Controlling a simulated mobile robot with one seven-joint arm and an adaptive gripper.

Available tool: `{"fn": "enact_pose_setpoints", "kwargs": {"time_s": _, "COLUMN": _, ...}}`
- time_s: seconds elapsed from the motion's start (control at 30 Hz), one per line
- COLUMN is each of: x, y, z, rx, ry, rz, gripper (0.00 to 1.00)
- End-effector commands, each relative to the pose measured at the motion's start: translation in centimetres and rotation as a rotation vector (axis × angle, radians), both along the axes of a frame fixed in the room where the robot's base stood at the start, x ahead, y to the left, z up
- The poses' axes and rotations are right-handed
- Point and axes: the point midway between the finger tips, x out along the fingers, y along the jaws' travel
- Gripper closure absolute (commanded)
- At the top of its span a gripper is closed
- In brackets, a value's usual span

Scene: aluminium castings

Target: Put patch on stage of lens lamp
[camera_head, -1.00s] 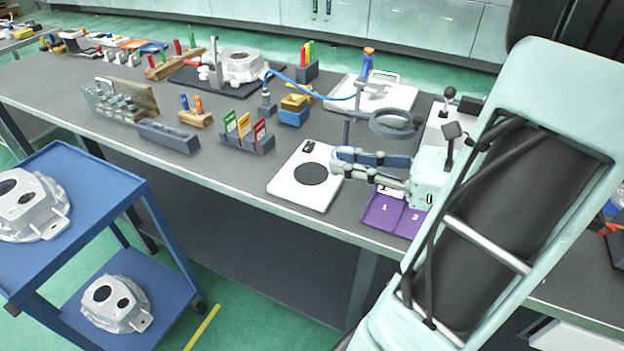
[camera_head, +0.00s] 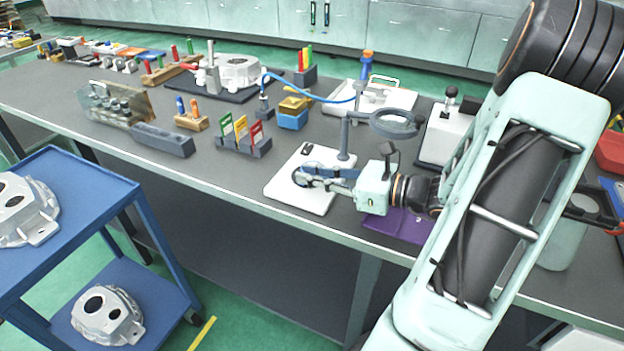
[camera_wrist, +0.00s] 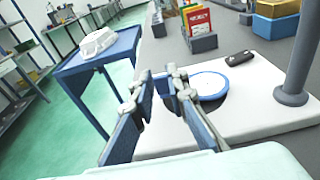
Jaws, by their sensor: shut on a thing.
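The lens lamp has a grey ring lens (camera_head: 397,123) on a post above a white base (camera_head: 300,196). Its round stage shows in the wrist view as a pale disc with a blue rim (camera_wrist: 211,84), partly behind one finger. My gripper (camera_head: 303,177) is low over the stage, coming from the right. In the wrist view the fingers (camera_wrist: 160,77) reach over the white base with their tips close together. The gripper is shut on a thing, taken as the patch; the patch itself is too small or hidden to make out.
The lamp post (camera_wrist: 297,60) stands close to the right of the stage in the wrist view. A dark switch (camera_wrist: 240,57) is on the base. A purple tray (camera_head: 398,226) lies under my wrist. A card rack (camera_head: 243,142) stands to the left, with bare bench between.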

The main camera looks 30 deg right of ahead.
Motion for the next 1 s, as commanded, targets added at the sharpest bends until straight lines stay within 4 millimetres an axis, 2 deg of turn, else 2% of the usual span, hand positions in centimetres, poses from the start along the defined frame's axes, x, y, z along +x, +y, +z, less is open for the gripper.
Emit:
{"fn": "enact_pose_setpoints", "kwargs": {"time_s": 0.43, "x": 0.00, "y": -0.01, "z": -0.89, "rx": -0.002, "ry": -0.001, "rz": 0.000, "gripper": 1.00}}
{"fn": "enact_pose_setpoints", "kwargs": {"time_s": 0.47, "x": -0.01, "y": -0.03, "z": -0.77, "rx": -0.002, "ry": -0.001, "rz": 0.000, "gripper": 0.83}}
{"fn": "enact_pose_setpoints", "kwargs": {"time_s": 0.6, "x": -0.01, "y": -0.03, "z": -0.75, "rx": -0.002, "ry": -0.001, "rz": -0.001, "gripper": 0.69}}
{"fn": "enact_pose_setpoints", "kwargs": {"time_s": 1.0, "x": -0.43, "y": -0.50, "z": -0.13, "rx": -0.003, "ry": -0.001, "rz": -0.004, "gripper": 0.69}}
